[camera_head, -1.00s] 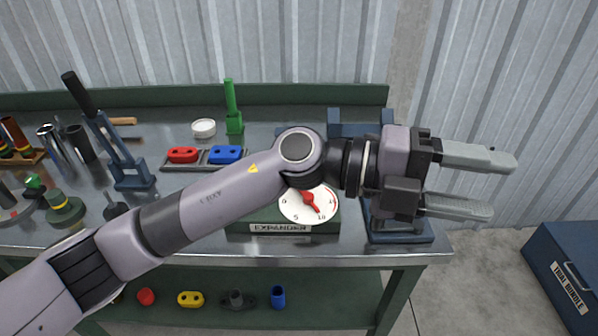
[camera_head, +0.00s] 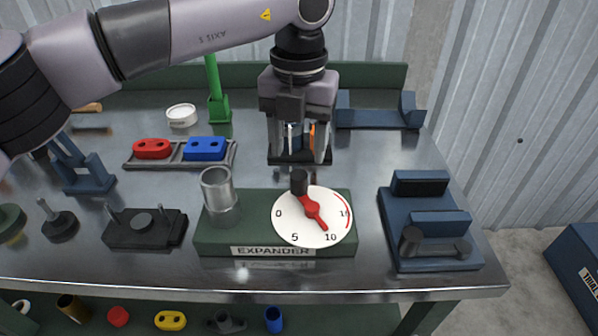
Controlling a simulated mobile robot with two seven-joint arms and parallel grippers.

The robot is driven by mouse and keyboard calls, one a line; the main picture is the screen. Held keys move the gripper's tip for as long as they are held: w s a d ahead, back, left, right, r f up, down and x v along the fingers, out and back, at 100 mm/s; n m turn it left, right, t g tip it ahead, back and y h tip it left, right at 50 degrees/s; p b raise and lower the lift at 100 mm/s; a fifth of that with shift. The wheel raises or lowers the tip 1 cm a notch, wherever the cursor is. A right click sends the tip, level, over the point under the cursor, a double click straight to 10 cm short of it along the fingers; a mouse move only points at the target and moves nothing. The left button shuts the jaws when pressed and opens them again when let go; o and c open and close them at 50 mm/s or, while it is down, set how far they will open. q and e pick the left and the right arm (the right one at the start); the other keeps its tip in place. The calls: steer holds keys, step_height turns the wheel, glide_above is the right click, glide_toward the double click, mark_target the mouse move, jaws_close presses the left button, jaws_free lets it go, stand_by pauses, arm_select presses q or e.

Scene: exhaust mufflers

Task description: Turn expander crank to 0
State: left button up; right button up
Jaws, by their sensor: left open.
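The expander (camera_head: 215,238) is a dark green block labelled EXPANDER, with a metal cylinder (camera_head: 219,195) at its left and a white dial (camera_head: 290,225) at its right. The dial is marked 0, 5, 10 and what looks like 15. The crank (camera_head: 312,208) is red with an upright black knob (camera_head: 299,183), and its red pointer tip is near 10. My left gripper (camera_head: 300,160) points down, open and empty, just behind and above the knob, apart from it as far as I can see. My right gripper is not in view.
A blue fixture (camera_head: 430,222) stands right of the expander, and a black plate with pegs (camera_head: 145,228) stands left. Red (camera_head: 152,149) and blue (camera_head: 205,148) blocks sit in a tray behind. A green upright tool (camera_head: 214,90) stands at the back. The bench front edge is clear.

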mark_target(299, 175)
arm_select(q)
steer(key=f, duration=0.6)
steer(key=shift+s+f, duration=0.2)
steer(key=c, duration=1.1)
